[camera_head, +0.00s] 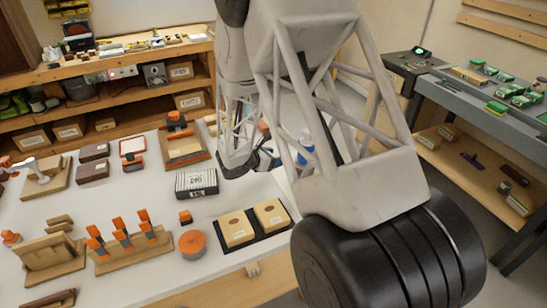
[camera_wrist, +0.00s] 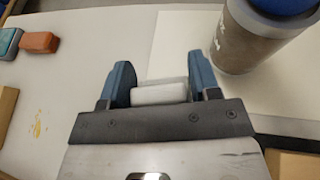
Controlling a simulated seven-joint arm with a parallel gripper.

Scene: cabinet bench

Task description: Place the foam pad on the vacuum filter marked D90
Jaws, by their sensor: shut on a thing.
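My gripper (camera_wrist: 160,85) is shut on a small whitish block (camera_wrist: 160,92), which looks like the foam pad. The block sits between the two blue fingers, above a pale surface. In the head view my gripper (camera_head: 262,160) is over the right part of the white bench, and the block cannot be made out there. A grey-brown cylinder (camera_wrist: 240,42) with a blue top stands beyond and to the right of my gripper in the wrist view, apart from it. White writing on its side is not readable. I cannot tell which thing is the vacuum filter marked D90.
A striped, labelled box (camera_head: 196,183) stands left of my gripper on the bench. A black tray (camera_head: 232,243) holds two tan blocks in front. An orange round thing (camera_head: 192,244) is nearby. An orange block (camera_wrist: 40,42) lies far left in the wrist view.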

